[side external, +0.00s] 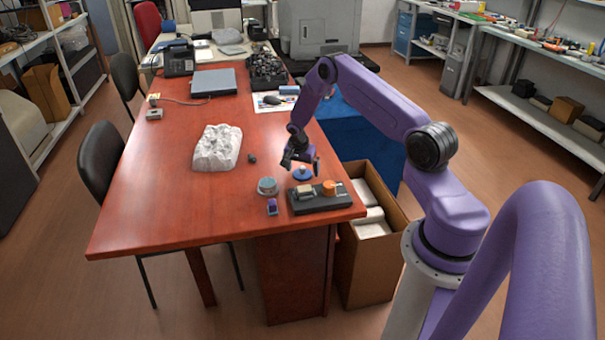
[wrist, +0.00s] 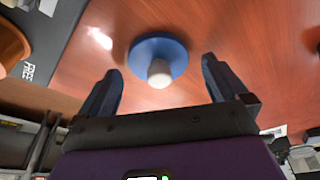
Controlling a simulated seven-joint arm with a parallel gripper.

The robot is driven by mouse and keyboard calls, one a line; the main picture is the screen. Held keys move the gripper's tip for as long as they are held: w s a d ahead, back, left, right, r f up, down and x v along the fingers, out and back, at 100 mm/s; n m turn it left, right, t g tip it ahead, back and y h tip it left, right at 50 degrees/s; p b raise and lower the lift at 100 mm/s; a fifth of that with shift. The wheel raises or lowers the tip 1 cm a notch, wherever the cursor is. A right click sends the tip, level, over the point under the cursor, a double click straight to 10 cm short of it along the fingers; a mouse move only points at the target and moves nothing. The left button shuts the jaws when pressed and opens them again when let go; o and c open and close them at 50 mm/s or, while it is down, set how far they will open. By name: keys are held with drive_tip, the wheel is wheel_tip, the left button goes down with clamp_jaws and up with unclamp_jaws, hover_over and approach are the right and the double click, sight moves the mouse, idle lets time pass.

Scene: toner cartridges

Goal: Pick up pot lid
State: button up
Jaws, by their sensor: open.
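The pot lid is a blue disc (wrist: 143,54) with a pale rounded knob, lying on the red-brown table in the wrist view. It also shows as a small blue shape (side external: 302,174) near the table's right edge in the side view. My gripper (side external: 302,164) is open and empty, just above the lid in the side view. In the wrist view my gripper (wrist: 161,70) has its two dark fingers apart, one on each side of the knob in the picture. The fingers do not appear to touch the lid, though the exact height is unclear.
A grey round container (side external: 267,186) and a small purple item (side external: 271,207) stand left. A white rough lump (side external: 217,147) lies farther left.

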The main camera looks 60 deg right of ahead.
drive_tip(key=shift+f, duration=0.25)
drive_tip(key=c, duration=1.1)
drive_tip(key=shift+r, duration=0.15)
